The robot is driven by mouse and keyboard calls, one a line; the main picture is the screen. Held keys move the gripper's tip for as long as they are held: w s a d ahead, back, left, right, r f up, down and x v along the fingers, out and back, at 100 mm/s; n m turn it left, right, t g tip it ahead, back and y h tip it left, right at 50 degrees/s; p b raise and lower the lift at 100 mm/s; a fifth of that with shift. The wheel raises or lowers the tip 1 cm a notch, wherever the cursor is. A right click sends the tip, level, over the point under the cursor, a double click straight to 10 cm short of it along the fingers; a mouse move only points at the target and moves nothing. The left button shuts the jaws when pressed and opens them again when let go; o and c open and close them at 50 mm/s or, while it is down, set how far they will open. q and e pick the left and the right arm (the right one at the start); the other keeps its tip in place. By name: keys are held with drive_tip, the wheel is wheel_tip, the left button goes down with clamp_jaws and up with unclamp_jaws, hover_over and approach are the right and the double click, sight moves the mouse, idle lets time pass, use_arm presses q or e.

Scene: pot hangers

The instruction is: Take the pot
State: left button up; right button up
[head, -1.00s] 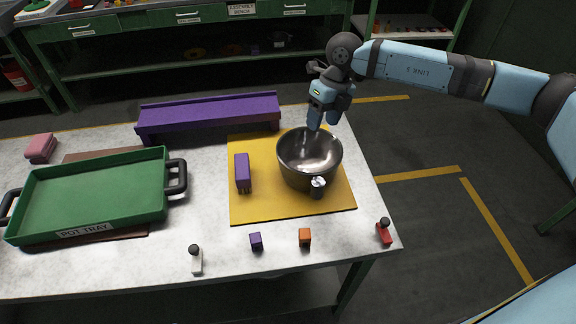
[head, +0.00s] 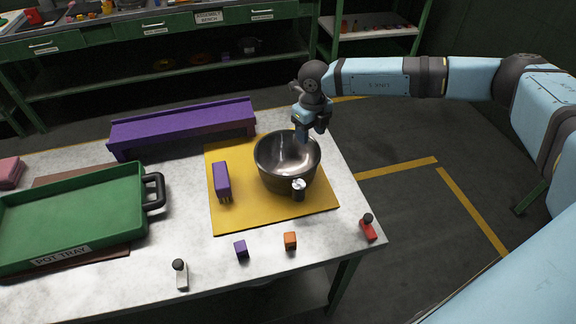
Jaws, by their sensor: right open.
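My right gripper (head: 308,136) is at the pot's far right rim, pointing down and open. One finger appears to be over or inside the rim; I cannot tell whether it touches. My left gripper is not in view. A green tray (head: 70,215) labelled "POT TRAY" stands on the left of the table and is empty.
A purple block (head: 221,180) stands on the mat left of the pot. A long purple bench-like piece (head: 183,125) stands behind. Small purple (head: 241,249) and orange (head: 290,240) cubes, a white-grey piece (head: 181,276) and a red piece (head: 368,229) lie along the front edge.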

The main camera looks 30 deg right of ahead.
sight(311, 141)
wheel_tip(311, 141, down, 4)
drive_tip(key=shift+d+r, duration=0.1)
drive_tip(key=shift+r, duration=0.05)
clamp_jaws()
drive_tip(key=shift+s+r, duration=0.1)
drive_tip(key=shift+r, duration=0.05)
